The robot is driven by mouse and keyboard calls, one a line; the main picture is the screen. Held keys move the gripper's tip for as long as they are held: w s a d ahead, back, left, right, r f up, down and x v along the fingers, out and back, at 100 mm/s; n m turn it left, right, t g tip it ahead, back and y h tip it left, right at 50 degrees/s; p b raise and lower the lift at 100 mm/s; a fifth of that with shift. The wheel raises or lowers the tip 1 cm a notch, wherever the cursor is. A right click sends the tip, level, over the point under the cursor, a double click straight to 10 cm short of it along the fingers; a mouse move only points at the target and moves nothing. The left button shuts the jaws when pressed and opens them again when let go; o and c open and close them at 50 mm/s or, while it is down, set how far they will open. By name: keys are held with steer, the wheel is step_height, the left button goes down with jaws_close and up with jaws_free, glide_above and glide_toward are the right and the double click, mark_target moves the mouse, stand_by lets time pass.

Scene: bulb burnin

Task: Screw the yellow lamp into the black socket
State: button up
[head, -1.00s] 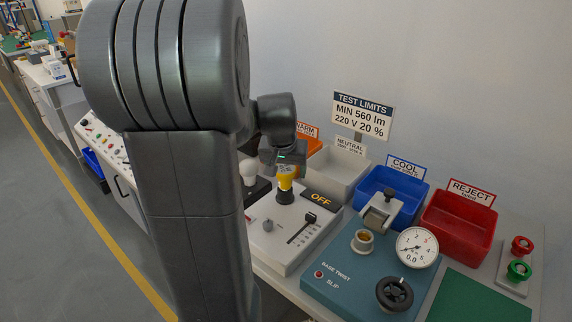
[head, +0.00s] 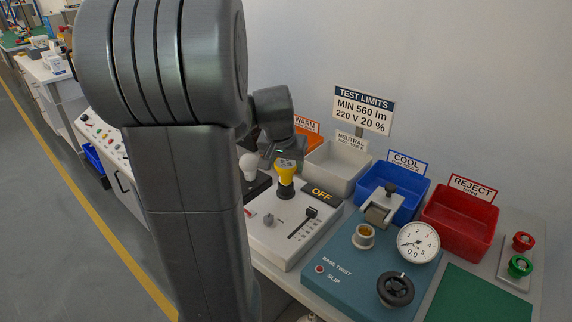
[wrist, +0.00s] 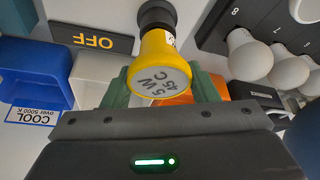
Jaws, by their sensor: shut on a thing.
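The yellow lamp (head: 286,168) stands upright at the black socket (head: 284,189) on the grey-white test box. In the wrist view the lamp (wrist: 160,65) shows its marked round end towards me, and its far end meets the black socket (wrist: 156,14). My gripper (wrist: 162,85) is shut on the lamp, with a green finger on each side of it. In the head view my gripper (head: 283,158) is above the box, partly hidden by my own arm. How deep the lamp's base sits in the socket is hidden.
White bulbs (wrist: 250,55) stand in a dark rack beside the lamp. The test box has an OFF display (head: 321,194) and a slider (head: 309,213). Behind are a grey bin (head: 337,168), a blue bin (head: 408,208) and a red bin (head: 456,232). A teal twist tester (head: 345,268) stands to the right.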

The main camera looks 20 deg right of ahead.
steer(key=m+b, duration=0.1)
steer(key=m, duration=0.1)
steer(key=m+g+h+b, duration=0.1)
steer(key=m, duration=0.2)
steer(key=shift+s+f+g, duration=0.1)
steer(key=shift+f+g, duration=0.1)
steer(key=shift+g, duration=0.1)
steer(key=m+g, duration=0.1)
steer(key=m, duration=0.1)
steer(key=m+b, duration=0.1)
steer(key=m, duration=0.2)
steer(key=shift+s+r+g+h, duration=0.1)
steer(key=shift+g+h, duration=0.3)
steer(key=m+g, duration=0.1)
steer(key=m, duration=0.2)
steer(key=m+g+p, duration=0.1)
steer(key=m, duration=0.1)
steer(key=shift+s+r+m, duration=0.1)
steer(key=shift+s+m, duration=0.05)
steer(key=shift+m, duration=0.25)
steer(key=m+g+y+p, duration=0.1)
steer(key=m, duration=0.2)
steer(key=shift+s+m+g, duration=0.1)
steer(key=shift+m+g, duration=0.2)
steer(key=shift+m, duration=0.1)
steer(key=shift+m+y+p, duration=0.4)
steer(key=shift+m+p, duration=0.1)
steer(key=shift+m, duration=0.5)
steer(key=o, duration=0.9)
steer(key=shift+c, duration=0.2)
